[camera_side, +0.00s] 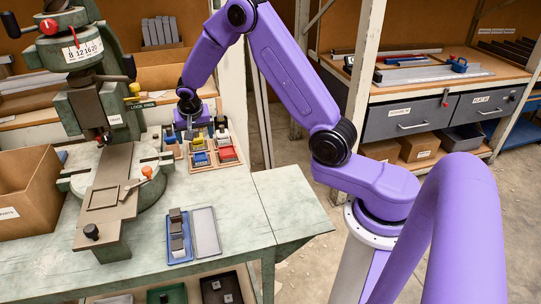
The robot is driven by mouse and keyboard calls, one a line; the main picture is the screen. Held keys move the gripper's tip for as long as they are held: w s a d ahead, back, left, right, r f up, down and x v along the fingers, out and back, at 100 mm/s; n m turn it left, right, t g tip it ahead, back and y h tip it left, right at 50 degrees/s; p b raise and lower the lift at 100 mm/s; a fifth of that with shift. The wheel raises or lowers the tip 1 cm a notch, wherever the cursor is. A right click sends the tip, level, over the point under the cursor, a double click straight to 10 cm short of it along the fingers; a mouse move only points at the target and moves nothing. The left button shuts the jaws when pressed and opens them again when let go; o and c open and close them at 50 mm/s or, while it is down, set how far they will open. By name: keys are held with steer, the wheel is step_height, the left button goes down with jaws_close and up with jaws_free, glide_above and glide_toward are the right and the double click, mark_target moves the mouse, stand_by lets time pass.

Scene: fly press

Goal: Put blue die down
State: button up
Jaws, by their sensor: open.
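The blue die (201,159) is a small block that sits in a compartment of a wooden die tray (208,169), near its front left. A red die (228,154) lies to its right in the same tray, and a yellow die (197,141) is behind it. My gripper (193,132) is open, just above the back left part of the tray. It is small in this view, and the exact gap between its fingers and the dies cannot be told.
The green fly press (80,100) stands left on the bench, with an orange-knobbed lever (147,171). A blue tray (179,254) with grey blocks and its grey lid (205,232) lie in front. A cardboard box (28,195) is far left. The bench's right front is clear.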

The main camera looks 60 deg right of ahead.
steer(key=s+a+r+n+y, duration=0.1)
steer(key=s+a+r+n, duration=0.35)
steer(key=s+a, duration=0.25)
steer(key=s+a+r+n+y, duration=0.1)
steer(key=s+a+r+n, duration=0.2)
steer(key=s+a+n, duration=0.4)
steer(key=s+d+r+n+g+y, duration=0.1)
steer(key=s+r+n+g, duration=0.2)
steer(key=s+n, duration=0.7)
steer(key=s, duration=1.6)
steer(key=shift+s+d, duration=0.3)
steer(key=shift+s, duration=0.05)
